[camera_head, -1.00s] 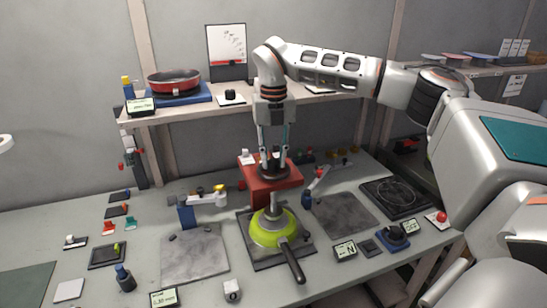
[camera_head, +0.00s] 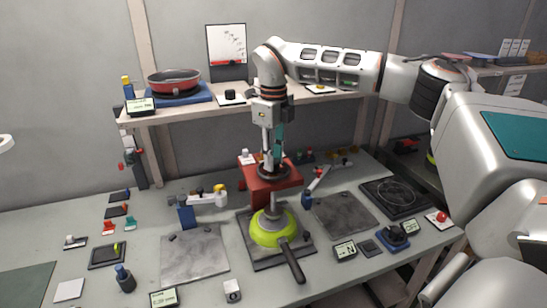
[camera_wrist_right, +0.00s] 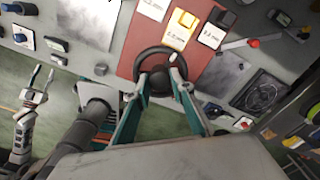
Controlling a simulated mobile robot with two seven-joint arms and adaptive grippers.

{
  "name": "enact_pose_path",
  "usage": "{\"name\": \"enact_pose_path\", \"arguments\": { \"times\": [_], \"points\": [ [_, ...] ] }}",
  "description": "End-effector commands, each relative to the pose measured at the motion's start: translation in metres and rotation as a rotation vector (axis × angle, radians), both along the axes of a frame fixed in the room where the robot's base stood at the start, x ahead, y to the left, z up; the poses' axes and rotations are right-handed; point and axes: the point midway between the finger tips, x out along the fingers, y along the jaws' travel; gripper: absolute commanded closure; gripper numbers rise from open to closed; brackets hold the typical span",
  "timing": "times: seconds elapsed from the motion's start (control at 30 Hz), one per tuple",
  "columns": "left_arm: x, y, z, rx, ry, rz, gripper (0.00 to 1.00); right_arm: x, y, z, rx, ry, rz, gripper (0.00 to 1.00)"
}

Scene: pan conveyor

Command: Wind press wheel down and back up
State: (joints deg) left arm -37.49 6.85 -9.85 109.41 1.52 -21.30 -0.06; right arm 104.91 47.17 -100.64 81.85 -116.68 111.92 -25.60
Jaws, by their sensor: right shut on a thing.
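The black press wheel (camera_head: 273,173) sits on the red press body (camera_head: 262,190). It also shows in the right wrist view (camera_wrist_right: 150,57), over the red top plate (camera_wrist_right: 135,40). My right gripper (camera_head: 271,160) reaches down from above and is shut on the wheel. In the wrist view its two fingers (camera_wrist_right: 162,82) hold the wheel across its near side, apart from each other.
The pan's dark handle (camera_head: 292,262) points to the front. A grey plate (camera_head: 190,262) lies left of the press and another (camera_head: 345,222) right of it. The shelf (camera_head: 200,109) behind carries a red pan (camera_head: 173,80). Small tools and displays stand around.

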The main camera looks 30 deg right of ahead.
Motion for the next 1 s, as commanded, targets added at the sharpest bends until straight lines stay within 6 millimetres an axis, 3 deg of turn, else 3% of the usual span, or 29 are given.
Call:
{"name": "enact_pose_path", "arguments": {
  "times": [0.7,0.73,0.8,1.0],
  "points": [
    [-0.0002,-0.0001,0.0001,0.0,0.0,0.0,0.61,0.0006,0.0001,0.0006,0.0,-0.002,0.08,0.99],
    [-0.0001,-0.0001,0.0002,0.0,0.0,0.0,0.61,0.0006,0.0001,0.0006,0.0,-0.002,0.08,0.75],
    [0.0,0.0,0.0001,0.0,0.0,0.0,0.61,0.0006,0.0001,0.0005,0.0,-0.002,0.08,0.6],
    [0.0,0.0,0.0001,0.0,0.0,0.0,0.61,0.0004,0.0002,0.0003,0.0,-0.001,0.079,0.6]
  ]
}}
